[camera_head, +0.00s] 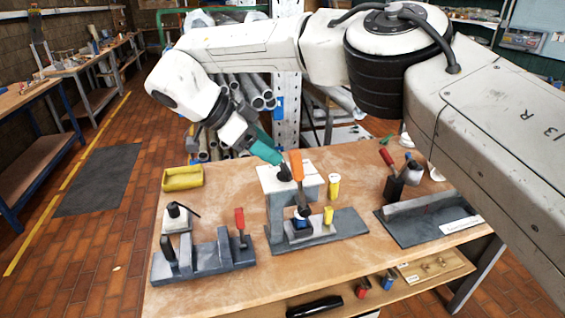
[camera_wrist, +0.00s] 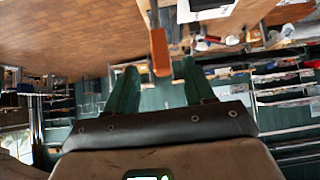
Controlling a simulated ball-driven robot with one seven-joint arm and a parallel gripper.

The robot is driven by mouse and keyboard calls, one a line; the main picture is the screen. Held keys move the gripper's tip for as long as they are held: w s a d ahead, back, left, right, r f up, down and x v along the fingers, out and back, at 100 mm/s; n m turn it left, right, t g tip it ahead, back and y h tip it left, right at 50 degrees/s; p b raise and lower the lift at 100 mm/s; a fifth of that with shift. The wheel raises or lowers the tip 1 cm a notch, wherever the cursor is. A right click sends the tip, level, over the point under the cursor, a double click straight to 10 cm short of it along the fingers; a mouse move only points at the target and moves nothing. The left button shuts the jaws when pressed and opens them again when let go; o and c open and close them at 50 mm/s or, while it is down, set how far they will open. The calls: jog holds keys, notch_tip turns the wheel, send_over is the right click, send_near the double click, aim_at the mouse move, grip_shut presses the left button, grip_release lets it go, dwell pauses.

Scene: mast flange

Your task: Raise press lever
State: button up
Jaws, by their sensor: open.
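The press (camera_head: 275,212) is a grey stand with a white top, standing at the middle of the wooden table. Its lever has an orange handle (camera_head: 296,165), which points up with a dark arm running down toward the press base. My gripper (camera_head: 278,158) has teal fingers and is open, just left of the orange handle in the head view. In the wrist view the orange handle (camera_wrist: 160,52) shows between the two fingertips (camera_wrist: 159,68), with a gap on each side. I cannot tell how deep it sits between them. A small blue and white part (camera_head: 302,218) is under the lever.
A grey clamp fixture with a red handle (camera_head: 240,218) is at the left; another red-handled fixture (camera_head: 388,160) is at the right. A yellow bin (camera_head: 183,178) and yellow cylinder (camera_head: 334,186) stand nearby. A lower shelf (camera_head: 435,268) holds small parts. Pipes (camera_head: 250,92) stand behind.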

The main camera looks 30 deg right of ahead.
jog(key=shift+v, duration=1.4)
